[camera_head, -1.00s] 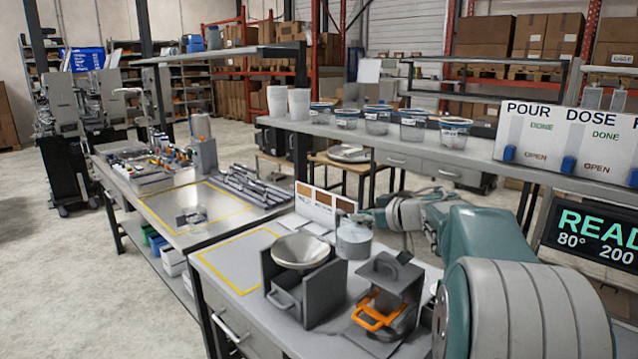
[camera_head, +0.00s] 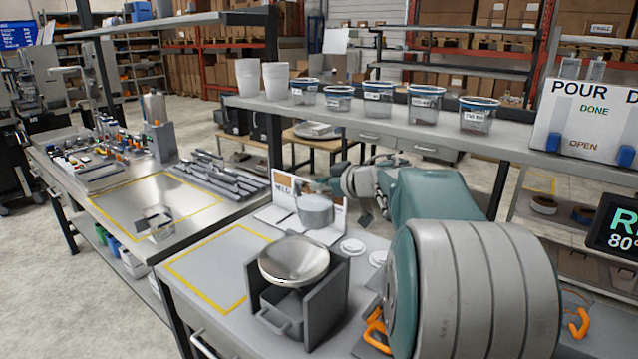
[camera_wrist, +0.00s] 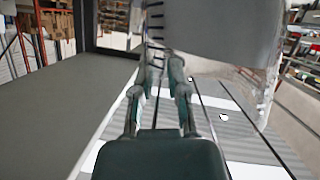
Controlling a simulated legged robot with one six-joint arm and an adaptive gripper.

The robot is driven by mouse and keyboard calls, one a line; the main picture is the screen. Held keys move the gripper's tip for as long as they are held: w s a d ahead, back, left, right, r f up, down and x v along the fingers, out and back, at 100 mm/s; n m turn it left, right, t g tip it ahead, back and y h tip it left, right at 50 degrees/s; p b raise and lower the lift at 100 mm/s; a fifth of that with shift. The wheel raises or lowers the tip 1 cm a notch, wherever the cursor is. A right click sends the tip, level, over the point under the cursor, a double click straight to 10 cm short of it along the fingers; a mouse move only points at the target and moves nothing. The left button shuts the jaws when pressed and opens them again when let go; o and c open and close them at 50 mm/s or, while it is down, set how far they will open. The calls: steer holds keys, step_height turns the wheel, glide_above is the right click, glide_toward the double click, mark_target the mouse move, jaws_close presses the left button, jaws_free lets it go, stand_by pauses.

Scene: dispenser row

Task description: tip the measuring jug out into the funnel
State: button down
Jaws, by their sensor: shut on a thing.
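The measuring jug (camera_head: 316,211) is a greyish translucent cup, roughly upright in the head view. My gripper (camera_head: 328,186) is shut on it from the right and holds it up. In the wrist view, my gripper fingers (camera_wrist: 163,68) close on the jug's edge beside dark graduation marks, and the jug wall (camera_wrist: 215,40) fills the upper middle. The funnel (camera_head: 294,259) is a wide, shallow metal bowl in a dark grey stand (camera_head: 325,300). The jug appears above and slightly right of the funnel's rim, apart from it; depth between them is unclear. The jug's contents are hidden.
A yellow-outlined bare area (camera_head: 215,265) lies left of the stand. A small card panel (camera_head: 284,188) stands behind the jug. White discs (camera_head: 352,246) lie right of it. An orange handle (camera_head: 376,331) is partly hidden by my arm. Lidded tubs (camera_head: 378,97) line the rear shelf.

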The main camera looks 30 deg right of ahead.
mark_target(300, 192)
steer(key=n, duration=0.1)
steer(key=a+n+h, duration=0.1)
steer(key=shift+s+r+n+t+h, duration=0.1)
steer(key=shift+r+n+t+h, duration=0.1)
steer(key=shift+n+t+h, duration=0.15)
steer(key=a+n, duration=0.1)
steer(key=a+f+n+t+h, duration=0.1)
steer(key=n, duration=0.1)
steer(key=s+a+n, duration=0.1)
steer(key=shift+a+f+t+h, duration=0.15)
steer(key=shift+f+t+h, duration=0.2)
steer(key=s+a+f+n+t, duration=0.1)
steer(key=s+a+n+t, duration=0.1)
steer(key=a+n, duration=0.4)
steer(key=shift+a+n+t, duration=0.15)
steer(key=shift+n+t, duration=0.55)
steer(key=shift+n, duration=0.85)
stand_by(1.1)
